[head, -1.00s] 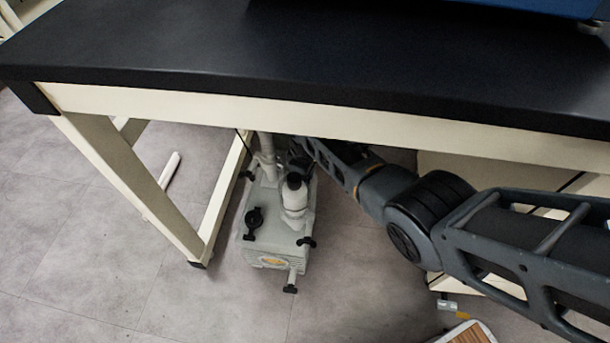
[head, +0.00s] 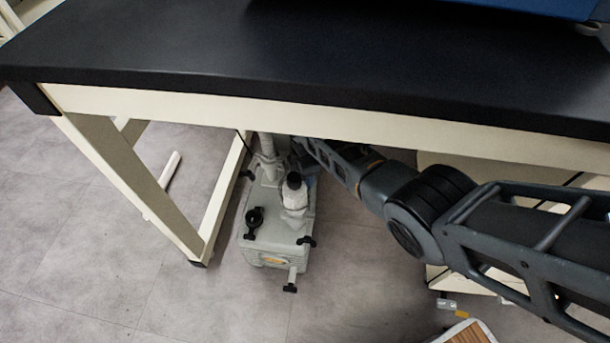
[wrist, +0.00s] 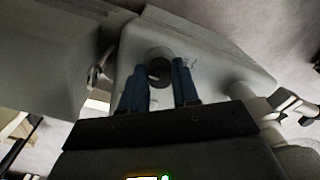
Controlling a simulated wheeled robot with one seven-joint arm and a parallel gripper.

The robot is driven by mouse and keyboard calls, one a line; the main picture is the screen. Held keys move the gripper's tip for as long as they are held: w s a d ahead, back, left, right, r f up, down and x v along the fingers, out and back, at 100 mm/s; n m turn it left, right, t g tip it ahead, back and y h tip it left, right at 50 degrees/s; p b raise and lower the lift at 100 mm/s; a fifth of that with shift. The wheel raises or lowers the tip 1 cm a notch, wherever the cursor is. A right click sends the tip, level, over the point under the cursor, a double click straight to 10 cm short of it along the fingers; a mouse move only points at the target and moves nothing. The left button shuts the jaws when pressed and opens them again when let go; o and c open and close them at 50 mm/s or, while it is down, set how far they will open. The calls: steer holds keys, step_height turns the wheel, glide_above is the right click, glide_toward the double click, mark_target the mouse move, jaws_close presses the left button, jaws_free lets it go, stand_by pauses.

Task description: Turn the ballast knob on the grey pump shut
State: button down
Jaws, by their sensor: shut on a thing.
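The grey pump (head: 275,236) stands on the floor under the black-topped bench. In the wrist view the pump's grey face (wrist: 215,62) fills the upper middle. A round dark knob (wrist: 158,69) in a grey collar sits on that face, between the two blue fingertips of my gripper (wrist: 160,72). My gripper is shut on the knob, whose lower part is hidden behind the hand. In the head view the knob and fingertips are hidden behind the pump's pale upright cylinder (head: 294,198) with its black cap. The knob's turn angle cannot be read.
The bench top (head: 300,60) overhangs the pump and my arm. A cream bench leg (head: 140,185) stands left of the pump. Black fittings (head: 253,217) stick up from the pump's top. Open floor (head: 130,280) lies in front and to the left.

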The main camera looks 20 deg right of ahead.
steer(key=shift+n, duration=0.4)
steer(key=c, duration=0.8)
jaws_free()
steer(key=shift+m, duration=0.3)
